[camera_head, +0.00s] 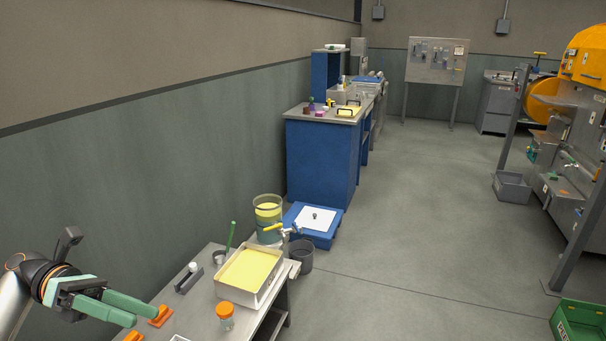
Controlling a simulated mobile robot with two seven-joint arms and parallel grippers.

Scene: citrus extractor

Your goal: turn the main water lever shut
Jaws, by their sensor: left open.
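I cannot tell for sure which thing is the main water lever. A yellow lever (274,227) tops a small tap beside a glass jar of yellow liquid (268,214), near the far end of the bench. Another yellow handle (540,53) shows small at the back right, above a grey cabinet. My left gripper (143,313) has green fingers and is open at the lower left, over the near part of the bench. It is well apart from both levers and holds nothing that I can see. My right gripper is out of view.
The bench (199,297) holds a white tray of yellow stuff (251,268), an orange-lidded jar (226,317) and orange pieces. A blue cabinet (318,165) stands along the left wall. An orange machine (583,60) and a green crate (581,323) are at right. The middle floor is clear.

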